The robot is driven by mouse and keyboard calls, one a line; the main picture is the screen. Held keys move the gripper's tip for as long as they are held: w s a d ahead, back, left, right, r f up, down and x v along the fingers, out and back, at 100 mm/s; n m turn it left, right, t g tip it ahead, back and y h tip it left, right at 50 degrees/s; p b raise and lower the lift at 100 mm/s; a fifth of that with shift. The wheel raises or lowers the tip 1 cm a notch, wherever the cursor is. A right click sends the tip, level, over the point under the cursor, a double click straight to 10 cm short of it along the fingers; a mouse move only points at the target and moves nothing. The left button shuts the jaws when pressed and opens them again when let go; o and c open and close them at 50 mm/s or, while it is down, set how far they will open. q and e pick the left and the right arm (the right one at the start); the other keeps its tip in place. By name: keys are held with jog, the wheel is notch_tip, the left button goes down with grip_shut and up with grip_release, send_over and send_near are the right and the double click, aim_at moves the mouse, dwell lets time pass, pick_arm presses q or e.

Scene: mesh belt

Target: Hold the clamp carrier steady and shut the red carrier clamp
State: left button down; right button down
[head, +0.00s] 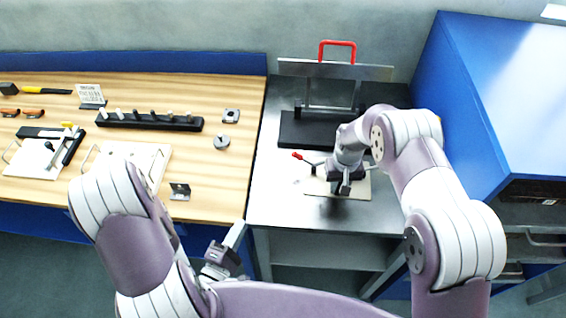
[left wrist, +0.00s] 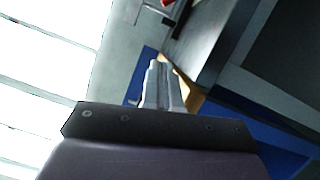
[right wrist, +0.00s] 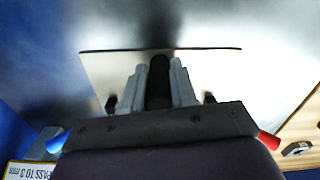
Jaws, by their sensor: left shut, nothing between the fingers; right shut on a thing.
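The clamp carrier is a pale flat plate (head: 318,187) on the grey metal table, partly hidden under my right arm. It also shows in the right wrist view (right wrist: 105,75). My right gripper (head: 343,188) is low over the plate, shut on a black upright piece (right wrist: 159,80). The red carrier clamp's red-tipped lever (head: 297,156) sticks out to the left of my right gripper; a red end (right wrist: 268,140) shows in the right wrist view. A blue end (right wrist: 56,142) shows on the opposite side. My left gripper (head: 238,232) is shut and empty, in front of the table edges, away from the carrier.
A black press-like stand (head: 302,130) with a red handle (head: 337,44) stands behind the carrier. A blue cabinet (head: 480,90) rises at the right. The wooden bench (head: 225,175) at the left holds a black peg rack (head: 150,121), plates and small parts. The table's front strip is clear.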

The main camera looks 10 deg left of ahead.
pick_arm(q)
jog(key=x, duration=1.9)
jog(key=shift+w+d, duration=0.1)
jog(key=shift+w, duration=0.25)
jog(key=w+d, duration=0.2)
jog(key=shift+d+r, duration=0.35)
jog(key=shift+d, duration=0.05)
jog(key=shift+w+d, duration=0.1)
jog(key=shift+d, duration=0.15)
jog(key=shift+r, duration=0.15)
